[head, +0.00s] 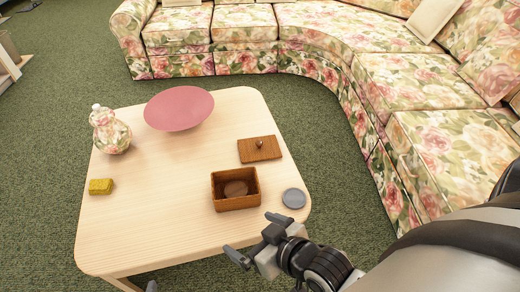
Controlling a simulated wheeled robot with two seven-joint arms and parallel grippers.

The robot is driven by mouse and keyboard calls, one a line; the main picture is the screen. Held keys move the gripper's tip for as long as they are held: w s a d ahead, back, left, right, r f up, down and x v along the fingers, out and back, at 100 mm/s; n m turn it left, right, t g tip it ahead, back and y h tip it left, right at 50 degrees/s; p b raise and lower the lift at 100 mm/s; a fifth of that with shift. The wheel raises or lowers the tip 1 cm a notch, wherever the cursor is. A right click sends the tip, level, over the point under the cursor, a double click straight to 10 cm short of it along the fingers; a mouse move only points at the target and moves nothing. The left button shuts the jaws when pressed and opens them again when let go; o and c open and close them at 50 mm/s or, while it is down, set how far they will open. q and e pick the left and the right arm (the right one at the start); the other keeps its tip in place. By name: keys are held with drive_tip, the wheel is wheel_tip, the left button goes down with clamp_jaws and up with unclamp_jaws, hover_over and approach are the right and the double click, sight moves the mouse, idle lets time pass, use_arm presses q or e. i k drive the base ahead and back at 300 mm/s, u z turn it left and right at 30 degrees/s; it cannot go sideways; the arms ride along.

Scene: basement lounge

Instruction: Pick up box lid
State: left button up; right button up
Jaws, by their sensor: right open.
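The box lid (260,149) is a flat brown wooden panel with a small round knob. It lies on the light wooden table (150,225), knob up, just behind the open box. The brown box (238,203) stands upright without its lid, with a dark round brown thing (236,188) inside. My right gripper (257,238) is open and empty at the table's front right edge, in front of the box and apart from the lid. A small grey tip shows at the bottom edge, perhaps my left gripper (151,286); its jaws cannot be made out.
A grey round disc (294,198) lies right of the box. A pink bowl (179,109), a floral vase (110,133) and a yellow block (100,187) are on the table's left half. A floral sofa (400,85) curves behind and right. The table's front left is clear.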

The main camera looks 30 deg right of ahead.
sight(255, 150)
drive_tip(key=k, duration=0.5)
drive_tip(key=z, duration=1.45)
drive_tip(key=i, duration=1.15)
drive_tip(key=u, duration=2.3)
